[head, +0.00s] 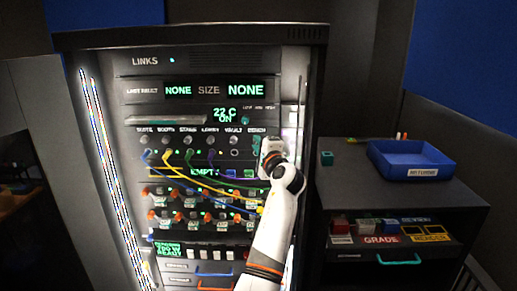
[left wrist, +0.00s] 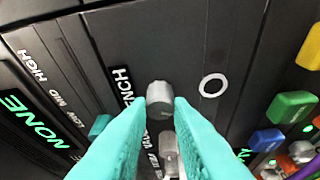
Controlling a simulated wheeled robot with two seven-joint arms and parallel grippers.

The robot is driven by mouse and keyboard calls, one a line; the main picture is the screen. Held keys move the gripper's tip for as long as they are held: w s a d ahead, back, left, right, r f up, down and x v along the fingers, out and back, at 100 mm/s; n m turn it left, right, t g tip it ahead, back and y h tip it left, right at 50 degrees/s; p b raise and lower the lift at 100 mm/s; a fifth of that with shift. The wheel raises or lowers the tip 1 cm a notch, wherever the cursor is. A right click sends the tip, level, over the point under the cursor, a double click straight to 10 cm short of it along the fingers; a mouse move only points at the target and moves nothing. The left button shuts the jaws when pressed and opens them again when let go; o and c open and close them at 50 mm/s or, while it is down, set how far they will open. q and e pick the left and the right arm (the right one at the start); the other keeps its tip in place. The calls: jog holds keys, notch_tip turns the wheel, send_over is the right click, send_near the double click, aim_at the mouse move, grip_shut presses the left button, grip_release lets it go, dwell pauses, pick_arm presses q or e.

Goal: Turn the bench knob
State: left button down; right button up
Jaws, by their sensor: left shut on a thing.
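The bench knob (left wrist: 160,94) is a small grey cylinder beside the partly hidden "BENCH" label in the left wrist view. My left gripper (left wrist: 162,106) has its two teal fingers closed on the sides of the knob. In the head view my left gripper (head: 257,147) is at the right end of the row of knobs, just under the "BENCH" label (head: 256,130), and hides the bench knob. Another grey knob (left wrist: 168,146) shows between the fingers, behind the bench knob. My right gripper is not in view.
A white-ringed socket (left wrist: 212,85) lies beside the bench knob. Colored cables (head: 185,182) hang across the panel left of my arm. A blue bin (head: 410,160) and a teal cube (head: 325,158) stand on the cabinet at right.

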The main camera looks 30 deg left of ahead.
pick_arm(q)
jog(key=shift+n+g+h+p, duration=0.35)
jog(key=shift+n+h, duration=0.45)
jog(key=shift+n, duration=1.2)
jog(key=c, duration=1.3)
grip_release()
jog(key=shift+r, duration=0.1)
jog(key=b+v, duration=0.2)
jog(key=v, duration=1)
jog(key=shift+b, duration=0.35)
